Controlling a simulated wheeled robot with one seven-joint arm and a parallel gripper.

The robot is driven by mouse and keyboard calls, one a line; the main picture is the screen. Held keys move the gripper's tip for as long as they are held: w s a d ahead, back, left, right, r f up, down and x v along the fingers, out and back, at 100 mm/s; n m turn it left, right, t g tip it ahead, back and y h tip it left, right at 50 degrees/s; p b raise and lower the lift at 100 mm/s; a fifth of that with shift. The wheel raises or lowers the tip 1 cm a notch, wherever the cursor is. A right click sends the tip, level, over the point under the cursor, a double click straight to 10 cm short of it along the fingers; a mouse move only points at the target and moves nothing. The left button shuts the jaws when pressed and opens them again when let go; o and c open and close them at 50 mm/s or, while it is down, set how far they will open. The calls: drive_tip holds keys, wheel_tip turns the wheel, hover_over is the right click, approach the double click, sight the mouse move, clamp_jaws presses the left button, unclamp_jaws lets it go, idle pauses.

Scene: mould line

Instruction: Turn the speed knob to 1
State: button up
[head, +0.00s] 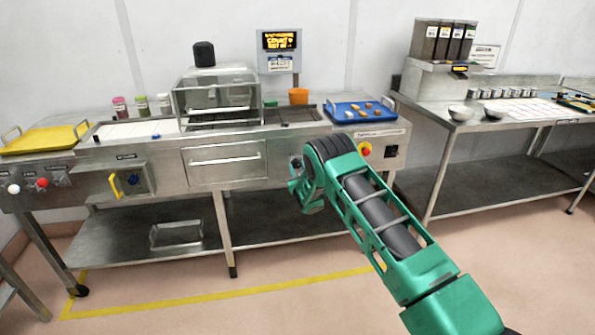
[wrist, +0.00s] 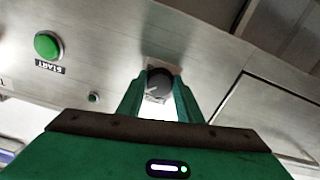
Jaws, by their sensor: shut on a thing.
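The speed knob (wrist: 159,82) is a round dark grey knob with a pale pointer mark, on the steel front panel in the wrist view. My gripper (wrist: 160,98) is shut on it, with one green finger at each side. The pointer mark runs toward the lower left in the wrist view. The scale around the knob is hidden or too small to read. In the head view my green arm reaches the right part of the machine front, and my gripper (head: 297,182) is partly hidden behind it, as is the knob.
A green START button (wrist: 48,45) and a small green button or lamp (wrist: 93,98) sit on the same panel. A red button on yellow (head: 364,149) is right of my arm. A blue tray (head: 346,116) with small pieces stands above. The floor in front is clear.

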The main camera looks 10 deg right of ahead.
drive_tip(key=n, duration=0.5)
drive_tip(key=shift+a+n, duration=0.15)
drive_tip(key=shift+n, duration=2.25)
drive_tip(key=shift+a, duration=0.1)
drive_tip(key=o, duration=0.9)
drive_tip(key=shift+o, duration=0.7)
drive_tip(key=shift+d, duration=0.2)
drive_tip(key=s, duration=1)
drive_tip(key=shift+s, duration=0.35)
